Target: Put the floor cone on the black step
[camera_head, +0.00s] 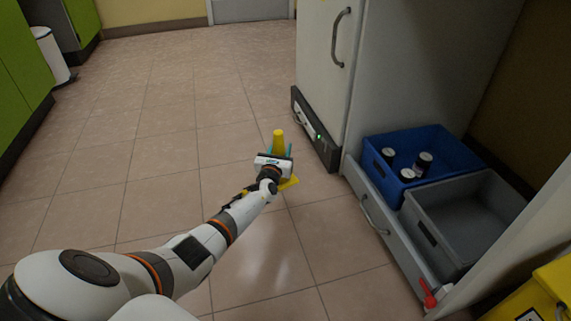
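The yellow floor cone (279,140) stands upright on the tiled floor, left of the tall cabinet. Part of its yellow base (290,183) shows beside my wrist. My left gripper (277,150) reaches forward at the cone, low over the floor. Its teal fingers are spread, one on each side of the cone, and its white body hides the cone's middle. I cannot tell whether the fingers touch the cone. I cannot make out a black step for certain; a dark plinth (326,154) runs along the cabinet's foot. My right gripper is not in view.
The tall cabinet (323,60) stands close right of the cone. Right of it, a low drawer unit holds a blue crate (440,139) with several dark bottles and an empty grey crate (455,190). Green cabinets and a white bin (50,53) are far left. The left floor is clear.

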